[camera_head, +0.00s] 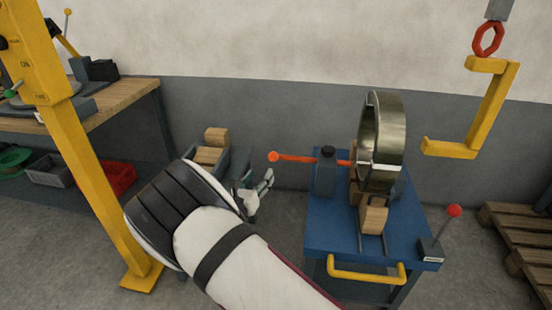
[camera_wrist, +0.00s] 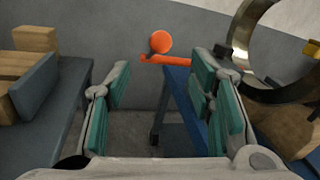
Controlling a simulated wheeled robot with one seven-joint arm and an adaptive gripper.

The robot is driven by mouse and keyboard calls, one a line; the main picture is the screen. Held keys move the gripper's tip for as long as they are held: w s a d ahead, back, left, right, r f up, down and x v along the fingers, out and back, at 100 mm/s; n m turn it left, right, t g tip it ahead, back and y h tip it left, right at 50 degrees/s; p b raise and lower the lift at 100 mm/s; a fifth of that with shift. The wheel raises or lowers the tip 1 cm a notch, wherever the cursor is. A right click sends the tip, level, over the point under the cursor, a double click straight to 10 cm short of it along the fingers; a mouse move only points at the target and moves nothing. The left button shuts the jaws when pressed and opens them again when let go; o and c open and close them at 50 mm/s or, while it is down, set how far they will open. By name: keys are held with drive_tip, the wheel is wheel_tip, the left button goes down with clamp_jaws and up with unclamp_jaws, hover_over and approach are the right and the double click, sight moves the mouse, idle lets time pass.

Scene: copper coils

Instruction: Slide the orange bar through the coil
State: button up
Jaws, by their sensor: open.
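The orange bar (camera_head: 298,158) lies level on the blue cart, its round knob (camera_head: 273,156) sticking out past the cart's left edge. It runs through a dark holder (camera_head: 326,176), and a short piece shows between holder and coil. The coil (camera_head: 388,138) is a metal ring standing upright on wooden blocks on the cart; whether the bar enters its opening cannot be told. My gripper (camera_head: 262,190) is open and empty, below and left of the knob. In the wrist view, the knob (camera_wrist: 161,42) and bar (camera_wrist: 172,60) appear ahead, between and above the open teal-padded fingers (camera_wrist: 163,92).
The blue cart (camera_head: 325,235) has a yellow handle (camera_head: 366,274) and a red-knobbed lever (camera_head: 453,211). A yellow hook (camera_head: 487,110) hangs at the upper right. A grey stand with wooden blocks (camera_head: 210,150) is behind my arm. A workbench (camera_head: 120,105) and yellow post (camera_head: 85,165) are left.

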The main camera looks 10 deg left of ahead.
sight(272, 160)
drive_tip(key=b+x, duration=0.2)
drive_tip(key=x, duration=1)
drive_tip(key=shift+w+d, duration=0.1)
drive_tip(key=shift+w, duration=0.1)
clamp_jaws()
